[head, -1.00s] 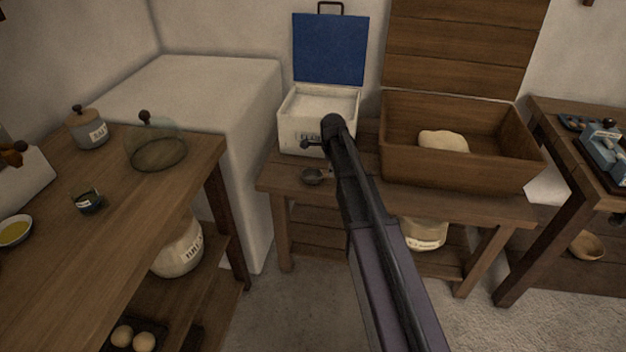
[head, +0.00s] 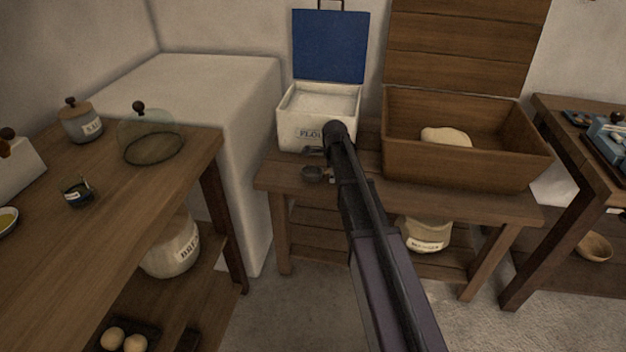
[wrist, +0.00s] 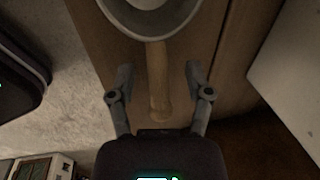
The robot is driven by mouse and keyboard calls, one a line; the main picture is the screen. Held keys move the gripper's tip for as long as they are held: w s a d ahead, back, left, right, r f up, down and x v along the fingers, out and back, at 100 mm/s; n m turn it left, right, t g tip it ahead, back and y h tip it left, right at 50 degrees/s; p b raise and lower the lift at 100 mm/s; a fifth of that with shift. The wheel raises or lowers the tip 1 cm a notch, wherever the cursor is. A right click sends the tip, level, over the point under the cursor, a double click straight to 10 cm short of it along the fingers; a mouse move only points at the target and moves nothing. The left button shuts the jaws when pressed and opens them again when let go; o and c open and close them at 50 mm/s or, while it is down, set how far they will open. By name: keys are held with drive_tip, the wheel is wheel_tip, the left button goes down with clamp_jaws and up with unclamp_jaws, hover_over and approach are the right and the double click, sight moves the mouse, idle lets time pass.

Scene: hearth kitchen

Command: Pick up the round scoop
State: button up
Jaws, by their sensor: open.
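The round scoop (head: 312,173) lies on the low wooden bench in front of the white flour box, its bowl small and dark in the head view. In the wrist view the scoop's round pale-rimmed bowl (wrist: 150,18) is at the top edge, partly cut off. Its wooden handle (wrist: 157,80) points down toward my gripper's palm. My gripper (wrist: 158,74) is open, with one finger on each side of the handle and a visible gap on both sides. In the head view my arm hides much of the gripper (head: 319,156) and the handle.
The open flour box (head: 302,133) with its blue lid stands just behind the scoop. A wooden trough (head: 470,165) holding dough stands to the right on the same bench (head: 283,185). A table (head: 110,190) with a jar and glass dome is on the left.

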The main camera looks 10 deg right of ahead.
idle(0.5)
clamp_jaws()
drive_tip(key=shift+r, duration=0.2)
wheel_tip(320, 180, up, 4)
drive_tip(key=p, duration=0.4)
drive_tip(key=shift+f, duration=0.2)
drive_tip(key=s+d, duration=0.1)
drive_tip(key=s, duration=0.7)
drive_tip(key=s+d+r+p, duration=0.1)
drive_tip(key=s+d, duration=0.1)
drive_tip(key=s, duration=0.5)
drive_tip(key=shift+s+d, duration=0.25)
drive_tip(key=shift+s, duration=0.1)
